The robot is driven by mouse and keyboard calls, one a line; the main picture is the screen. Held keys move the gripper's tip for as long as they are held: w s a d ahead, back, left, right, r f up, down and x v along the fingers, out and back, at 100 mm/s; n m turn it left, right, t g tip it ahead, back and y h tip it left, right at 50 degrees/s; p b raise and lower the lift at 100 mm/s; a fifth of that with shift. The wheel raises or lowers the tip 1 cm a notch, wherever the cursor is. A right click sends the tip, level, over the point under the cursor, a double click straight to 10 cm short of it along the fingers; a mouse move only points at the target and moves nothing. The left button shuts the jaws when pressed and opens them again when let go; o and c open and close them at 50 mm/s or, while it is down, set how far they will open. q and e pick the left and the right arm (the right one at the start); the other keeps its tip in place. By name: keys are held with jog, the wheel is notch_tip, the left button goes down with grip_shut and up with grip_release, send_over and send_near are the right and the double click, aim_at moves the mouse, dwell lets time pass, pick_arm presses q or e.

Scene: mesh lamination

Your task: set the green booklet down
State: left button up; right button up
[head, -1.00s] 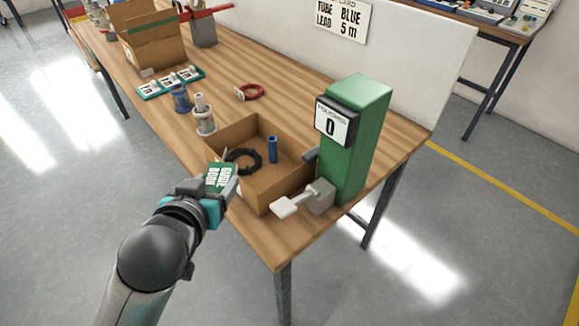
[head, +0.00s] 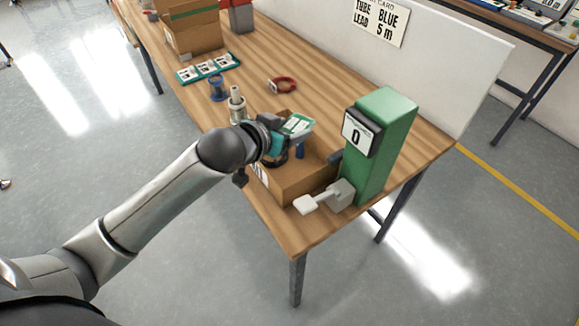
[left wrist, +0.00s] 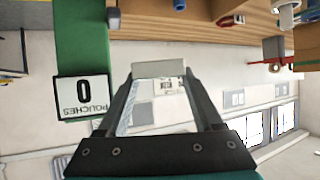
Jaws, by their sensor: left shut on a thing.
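The green booklet (head: 299,123) is held flat in my left gripper (head: 284,131), whose fingers are shut on it. Gripper and booklet are over the open cardboard box (head: 302,183) near the table's front corner, apparently above its rim. In the box, a blue tube (head: 300,152) stands partly behind the booklet. A black coil (head: 275,162) is mostly hidden by the gripper. In the left wrist view the two fingers (left wrist: 158,70) reach forward, and the booklet is hard to make out between them. My right gripper is not in view.
Bare wood lies in the middle.

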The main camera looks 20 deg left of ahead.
pick_arm(q)
notch_tip(320, 180, down, 12)
jog(key=b, duration=0.2)
jog(key=shift+f, duration=0.15)
jog(key=shift+f+b, duration=0.2)
jog(key=shift+b, duration=0.1)
jog(key=o, duration=1.4)
jog(key=shift+c, duration=0.2)
jog(key=shift+r, duration=0.1)
jog(key=p+v, duration=0.2)
jog(key=v, duration=1)
